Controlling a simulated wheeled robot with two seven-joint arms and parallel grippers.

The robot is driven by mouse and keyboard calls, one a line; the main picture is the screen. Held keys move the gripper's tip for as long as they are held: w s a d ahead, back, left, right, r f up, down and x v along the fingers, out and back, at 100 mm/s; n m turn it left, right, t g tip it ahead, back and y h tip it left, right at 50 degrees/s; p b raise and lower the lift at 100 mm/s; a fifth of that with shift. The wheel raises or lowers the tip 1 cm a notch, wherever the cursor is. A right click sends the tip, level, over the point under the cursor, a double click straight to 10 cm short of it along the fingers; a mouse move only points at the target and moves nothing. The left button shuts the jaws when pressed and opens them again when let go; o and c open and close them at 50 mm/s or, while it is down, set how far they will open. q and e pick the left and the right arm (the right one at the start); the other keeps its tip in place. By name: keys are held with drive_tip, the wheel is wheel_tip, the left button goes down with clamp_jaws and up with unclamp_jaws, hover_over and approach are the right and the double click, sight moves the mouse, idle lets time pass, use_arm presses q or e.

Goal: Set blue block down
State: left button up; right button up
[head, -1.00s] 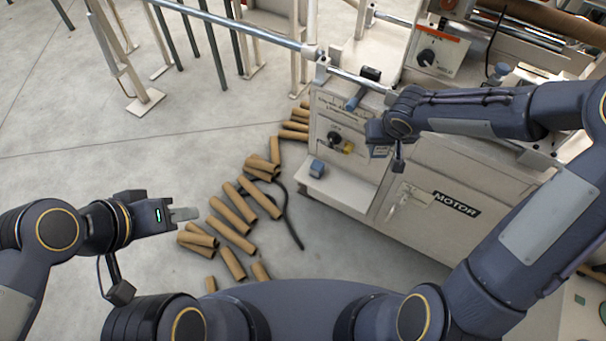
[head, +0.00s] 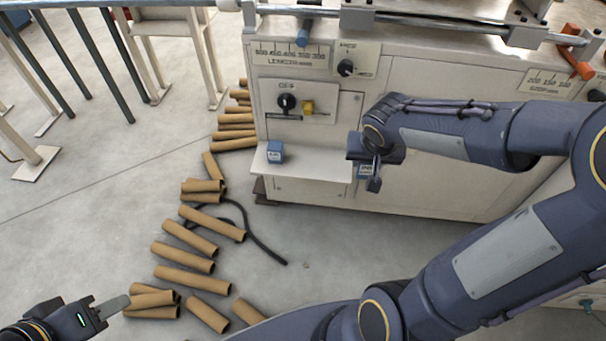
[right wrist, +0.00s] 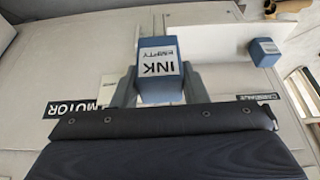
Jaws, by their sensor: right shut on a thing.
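My right gripper (right wrist: 160,88) is shut on a blue block (right wrist: 158,78) labelled INK EMPTY, with a finger on either side. In the head view the held block (head: 365,171) shows in part below the dark wrist, to the right of the machine's pale shelf (head: 318,167). A second blue block (head: 275,152) sits on that shelf; it also shows at the upper right of the right wrist view (right wrist: 263,52). My left gripper (head: 112,308) is at the lower left, above the floor and away from both blocks.
The winder cabinet (head: 440,192) stands behind my right arm. Its panel has a black knob (head: 286,102) and a yellow switch (head: 308,107) above the shelf. Several cardboard tubes (head: 182,256) and a black cable (head: 262,243) lie on the floor. Shelf surface is clear right of the second block.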

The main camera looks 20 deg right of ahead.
drive_tip(key=shift+w+f, duration=0.1)
drive_tip(key=shift+f, duration=0.3)
drive_tip(key=w+f+b, duration=0.1)
drive_tip(key=w+f, duration=0.2)
drive_tip(key=w, duration=0.1)
drive_tip(key=w+a+f+b, duration=0.1)
drive_tip(key=w+f+b, duration=0.1)
drive_tip(key=w, duration=0.2)
drive_tip(key=w+a+f+b, duration=0.1)
drive_tip(key=w+f+b, duration=0.1)
drive_tip(key=w+f, duration=0.1)
drive_tip(key=shift+w+a+f, duration=0.15)
drive_tip(key=shift+w+f, duration=0.15)
drive_tip(key=shift+w, duration=0.4)
drive_tip(key=f+b, duration=0.1)
drive_tip(key=f, duration=0.1)
drive_tip(key=w+f+b, duration=0.1)
drive_tip(key=f, duration=0.1)
drive_tip(key=shift+a+f, duration=0.1)
